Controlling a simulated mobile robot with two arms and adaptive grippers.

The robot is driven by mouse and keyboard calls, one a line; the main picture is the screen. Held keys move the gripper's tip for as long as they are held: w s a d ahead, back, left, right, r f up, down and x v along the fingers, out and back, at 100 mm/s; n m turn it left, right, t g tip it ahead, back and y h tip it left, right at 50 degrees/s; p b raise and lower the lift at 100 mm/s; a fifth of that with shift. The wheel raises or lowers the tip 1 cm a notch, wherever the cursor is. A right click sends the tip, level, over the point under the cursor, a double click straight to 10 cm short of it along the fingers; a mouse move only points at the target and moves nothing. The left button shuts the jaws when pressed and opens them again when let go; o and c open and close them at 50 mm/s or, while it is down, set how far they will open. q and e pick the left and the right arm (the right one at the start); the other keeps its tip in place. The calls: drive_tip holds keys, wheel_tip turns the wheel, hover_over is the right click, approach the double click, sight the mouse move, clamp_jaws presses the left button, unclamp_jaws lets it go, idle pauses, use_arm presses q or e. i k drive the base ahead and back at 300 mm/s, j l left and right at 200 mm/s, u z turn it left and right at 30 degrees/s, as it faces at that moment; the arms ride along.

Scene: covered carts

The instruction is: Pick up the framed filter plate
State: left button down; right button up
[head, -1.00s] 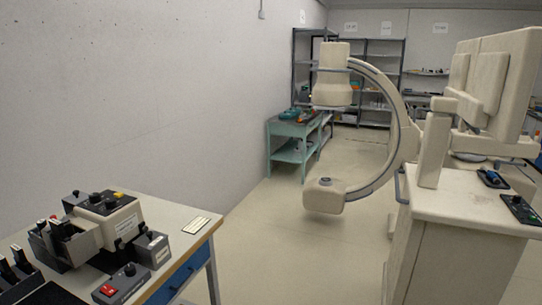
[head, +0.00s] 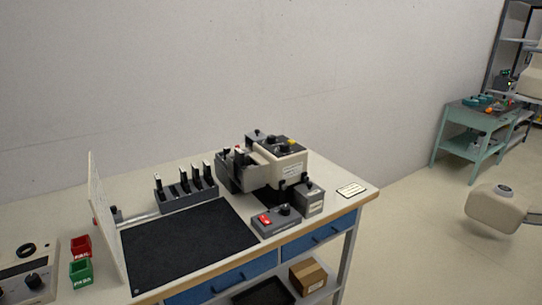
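A dark grey rack (head: 188,201) stands on the workbench in the head view. Several slim black upright pieces with pale tops stand in it. These may be framed plates, but they are too small to tell for sure. A beige and black device (head: 277,163) stands to the right of the rack, with dark parts on its left side. I cannot single out the framed filter plate with certainty. Neither of my grippers shows.
The workbench (head: 362,205) stands along the wall. A black mat (head: 188,245) lies in front of the rack.

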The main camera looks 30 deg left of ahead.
sight(239, 160)
drive_tip(key=u, duration=1.2)
